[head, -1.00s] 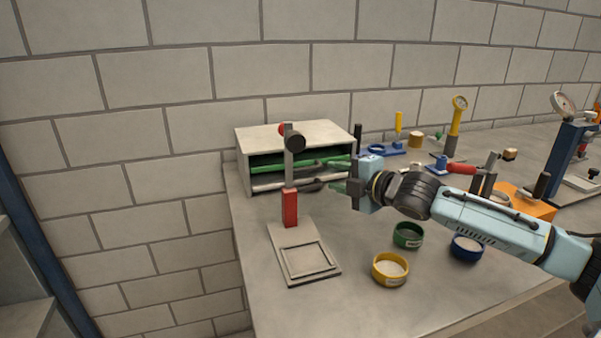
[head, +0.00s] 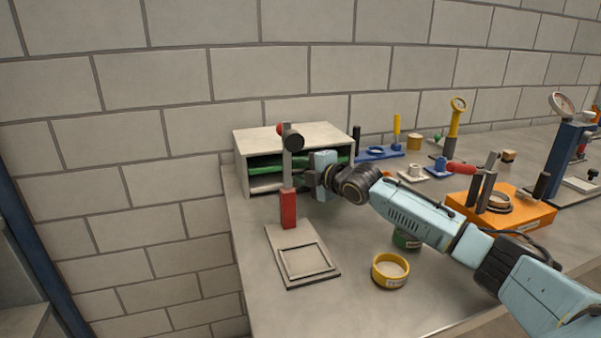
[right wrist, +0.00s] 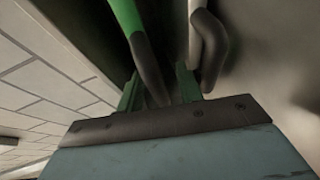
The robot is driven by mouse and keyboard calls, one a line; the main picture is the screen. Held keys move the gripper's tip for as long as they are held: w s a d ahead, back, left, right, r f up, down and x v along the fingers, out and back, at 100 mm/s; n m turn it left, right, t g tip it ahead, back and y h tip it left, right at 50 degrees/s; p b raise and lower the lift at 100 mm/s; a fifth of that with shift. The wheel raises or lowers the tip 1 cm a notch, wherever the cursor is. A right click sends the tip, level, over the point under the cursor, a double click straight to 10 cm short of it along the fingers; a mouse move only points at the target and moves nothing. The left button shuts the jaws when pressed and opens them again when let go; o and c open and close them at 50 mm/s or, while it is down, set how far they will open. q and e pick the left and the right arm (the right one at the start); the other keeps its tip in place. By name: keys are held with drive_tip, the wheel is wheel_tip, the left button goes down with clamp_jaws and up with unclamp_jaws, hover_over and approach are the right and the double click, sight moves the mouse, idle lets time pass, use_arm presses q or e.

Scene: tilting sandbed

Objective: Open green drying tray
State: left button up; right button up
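The green drying tray (head: 265,168) sits in the upper slot of a pale cabinet (head: 242,160) against the wall, at the left end of the bench. Its green bar with a dark end (right wrist: 150,70) shows in the right wrist view. My right gripper (head: 308,181) is at the cabinet's front, and its two green fingers also show in the right wrist view (right wrist: 160,88). They stand apart, with the dark bar end between them and a visible gap. The arm hides part of the cabinet front in the head view. My left gripper is not in view.
A stand with a red block (head: 288,208) rises before the cabinet. An orange fixture (head: 525,214) stands right.

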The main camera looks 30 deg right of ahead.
drive_tip(key=shift+w, duration=0.25)
drive_tip(key=shift+f, duration=0.1)
clamp_jaws()
drive_tip(key=shift+a, duration=0.1)
drive_tip(key=shift+s+f, duration=0.1)
